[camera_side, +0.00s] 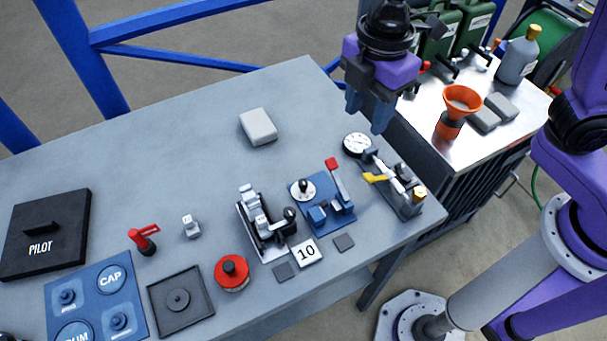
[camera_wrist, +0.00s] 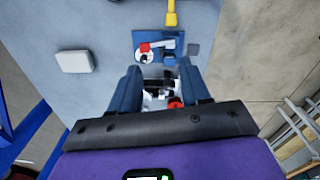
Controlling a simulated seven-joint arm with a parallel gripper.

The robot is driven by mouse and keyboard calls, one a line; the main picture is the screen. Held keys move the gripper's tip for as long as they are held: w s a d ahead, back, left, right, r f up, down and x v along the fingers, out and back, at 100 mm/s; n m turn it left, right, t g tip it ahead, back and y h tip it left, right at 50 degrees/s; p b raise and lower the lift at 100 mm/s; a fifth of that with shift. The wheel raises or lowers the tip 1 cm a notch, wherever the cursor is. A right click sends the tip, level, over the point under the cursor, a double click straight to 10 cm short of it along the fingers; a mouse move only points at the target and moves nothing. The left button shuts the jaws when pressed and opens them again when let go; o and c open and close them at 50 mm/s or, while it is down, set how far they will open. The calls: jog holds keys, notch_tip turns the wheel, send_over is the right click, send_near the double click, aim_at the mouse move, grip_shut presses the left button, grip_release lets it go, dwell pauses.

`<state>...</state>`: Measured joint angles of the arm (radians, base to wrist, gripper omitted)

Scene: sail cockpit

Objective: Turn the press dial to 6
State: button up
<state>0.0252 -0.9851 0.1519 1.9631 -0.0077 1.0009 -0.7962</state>
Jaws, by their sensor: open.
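The blue press-like fixture (camera_side: 322,214) stands near the table's front right, with a white round dial (camera_side: 303,189) and a red-tipped lever (camera_side: 333,166). Its blue base also shows in the wrist view (camera_wrist: 178,57), ahead of the fingertips. The numbers on the dial are too small to read. A separate white-faced round gauge (camera_side: 357,145) lies behind it; I cannot tell which one the task names. My gripper (camera_side: 367,112) is open and empty, pointing down, high above the table's right end, apart from everything. Its two fingers also show in the wrist view (camera_wrist: 160,72).
A black toggle fixture (camera_side: 262,228) and a "10" card (camera_side: 306,253) are left of the blue fixture. A yellow-handled clamp (camera_side: 396,183) is right. A red round knob (camera_side: 231,271) and a pale block (camera_side: 258,126) also lie on the table. The table's back left is clear.

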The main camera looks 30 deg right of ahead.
aim_at(303, 182)
jog(key=w+a+f+n, duration=0.1)
jog(key=w+a+n, duration=0.25)
jog(key=a, duration=0.45)
jog(key=f, duration=0.5)
jog(key=w+f, duration=0.1)
jog(key=f, duration=1.1)
jog(key=shift+w+a+f, duration=0.15)
jog(key=shift+a+f, duration=0.05)
grip_shut()
